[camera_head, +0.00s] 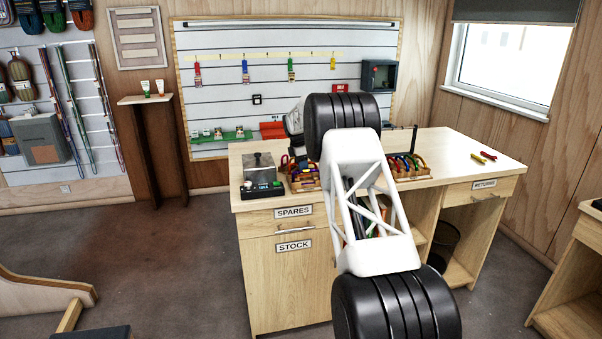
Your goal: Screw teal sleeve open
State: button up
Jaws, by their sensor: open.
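Small coloured carabiners stand in a wooden rack (304,186) left of my arm and in another rack (412,178) right of it, on the desk top. They are too small for me to pick out a teal sleeve or tell whether any sleeve is screwed open or shut. My arm reaches over the desk and hides its middle. My gripper (297,146) shows only as a dark part behind the arm, close above the left rack. Its fingertips are hidden, and I see nothing held.
A grey box device (262,168) with a black display base stands at the desk's left end. Red and yellow items (483,157) lie at the right on clear desk top (450,150). A thin dark post (413,139) rises behind the right rack.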

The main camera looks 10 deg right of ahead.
jog(key=shift+w, duration=0.4)
jog(key=shift+r, duration=1.45)
dwell(0.6)
jog(key=shift+s, duration=0.7)
jog(key=shift+f, duration=0.15)
jog(key=shift+a+f, duration=0.1)
jog(key=shift+f, duration=1.2)
jog(key=shift+w, duration=0.65)
jog(key=shift+r, duration=1.45)
